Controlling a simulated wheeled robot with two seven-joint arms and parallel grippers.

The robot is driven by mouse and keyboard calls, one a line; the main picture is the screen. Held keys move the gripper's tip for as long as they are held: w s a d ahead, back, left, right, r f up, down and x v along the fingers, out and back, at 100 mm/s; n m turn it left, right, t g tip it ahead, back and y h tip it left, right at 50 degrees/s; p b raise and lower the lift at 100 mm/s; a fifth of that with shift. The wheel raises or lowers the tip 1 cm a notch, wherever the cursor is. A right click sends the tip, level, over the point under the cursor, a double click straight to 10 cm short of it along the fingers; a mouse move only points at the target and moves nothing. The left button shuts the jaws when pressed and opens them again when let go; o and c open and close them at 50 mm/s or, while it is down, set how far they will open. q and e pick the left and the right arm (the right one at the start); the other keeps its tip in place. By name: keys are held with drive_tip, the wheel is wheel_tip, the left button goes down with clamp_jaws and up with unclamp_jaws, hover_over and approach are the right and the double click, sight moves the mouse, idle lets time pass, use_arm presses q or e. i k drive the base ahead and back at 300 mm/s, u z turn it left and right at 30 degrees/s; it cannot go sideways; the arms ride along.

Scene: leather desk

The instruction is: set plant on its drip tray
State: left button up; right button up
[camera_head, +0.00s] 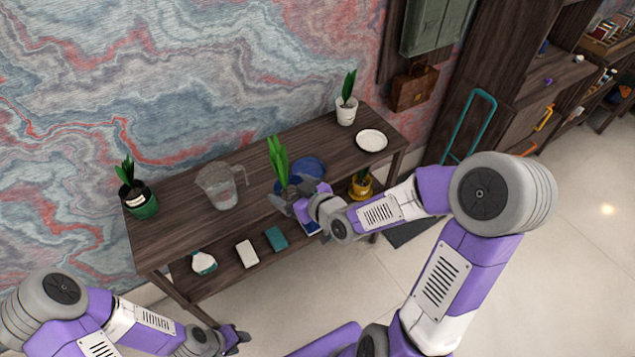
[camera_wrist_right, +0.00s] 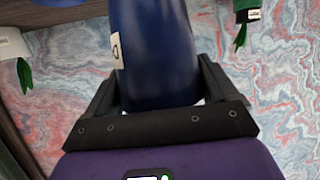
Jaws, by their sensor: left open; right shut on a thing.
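The plant (camera_head: 279,158) has upright green leaves. Its blue pot is mostly hidden behind my right gripper in the head view, but shows in the right wrist view (camera_wrist_right: 155,50) with a pale label on its side. My right gripper (camera_head: 283,202) is shut on this pot, one finger on each side. A blue drip tray (camera_head: 315,167) lies on the table just right of and behind the plant, partly covered by my gripper and arm. I cannot tell the pot's height above the table. My left gripper (camera_head: 237,340) is open and empty, low in front of the table.
A green-potted plant (camera_head: 145,207) and a clear pitcher (camera_head: 219,186) stand left. A white-potted plant (camera_head: 346,111) and a white saucer (camera_head: 371,140) are at the right. A yellow-potted plant (camera_head: 361,188) is near my right forearm.

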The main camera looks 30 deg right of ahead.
sight(308, 172)
drive_tip(key=u, duration=3.35)
drive_tip(key=k, duration=1.75)
drive_tip(key=z, duration=1.55)
